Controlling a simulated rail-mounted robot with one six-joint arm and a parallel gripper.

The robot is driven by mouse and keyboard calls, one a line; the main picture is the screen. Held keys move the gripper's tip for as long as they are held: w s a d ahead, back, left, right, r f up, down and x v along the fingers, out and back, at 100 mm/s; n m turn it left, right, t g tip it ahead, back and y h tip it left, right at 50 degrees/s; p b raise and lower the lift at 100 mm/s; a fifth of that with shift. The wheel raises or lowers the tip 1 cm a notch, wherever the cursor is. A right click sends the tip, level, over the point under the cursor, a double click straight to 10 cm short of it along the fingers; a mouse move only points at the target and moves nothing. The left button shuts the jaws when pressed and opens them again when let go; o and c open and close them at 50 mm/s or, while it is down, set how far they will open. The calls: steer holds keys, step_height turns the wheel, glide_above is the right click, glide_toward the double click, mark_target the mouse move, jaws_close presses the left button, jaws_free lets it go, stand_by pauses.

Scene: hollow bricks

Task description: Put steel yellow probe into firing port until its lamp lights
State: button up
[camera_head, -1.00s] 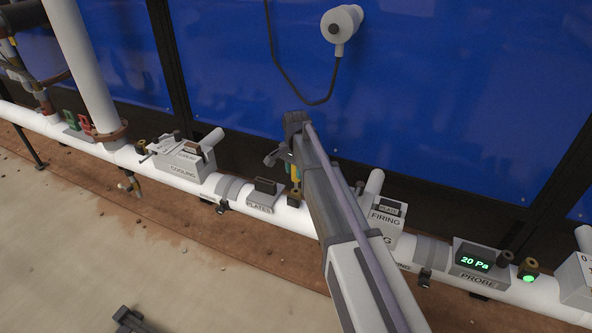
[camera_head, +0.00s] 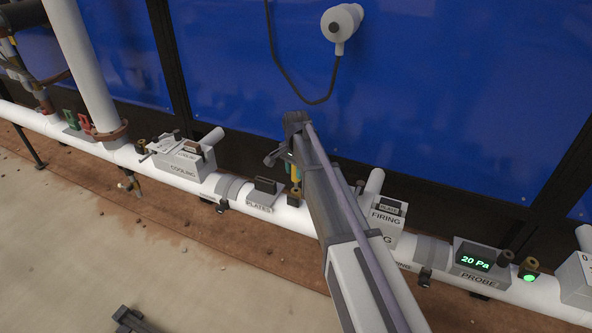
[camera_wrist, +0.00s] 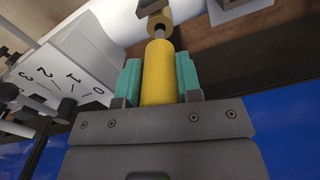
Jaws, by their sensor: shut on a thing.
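My gripper (camera_head: 293,172) is shut on the yellow probe (camera_wrist: 158,74), which lies between its teal fingers in the wrist view. A strip of the probe (camera_head: 295,178) also shows in the head view, partly hidden by my arm. The probe's grey steel tip points at a brass ring-shaped port (camera_wrist: 157,18) and is at its mouth. I cannot tell how deep the tip is. In the head view this port (camera_head: 294,196) sits on the white pipe, left of the FIRING box (camera_head: 384,218). No lit lamp shows at it.
The white pipe (camera_head: 330,232) carries boxes marked COOLING (camera_head: 184,167), PLATES (camera_head: 260,204) and PROBE (camera_head: 478,272). The PROBE display reads 20 Pa, with a green lamp (camera_head: 529,278) lit beside it. Numbered box (camera_wrist: 72,75) is left in the wrist view. Blue panels stand behind.

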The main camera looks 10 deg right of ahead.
steer(key=shift+f+b, duration=2.2)
steer(key=shift+r, duration=0.1)
stand_by(0.5)
steer(key=shift+r+p, duration=4.4)
steer(key=shift+p, duration=0.1)
step_height(320, 180, up, 17)
steer(key=p, duration=1.7)
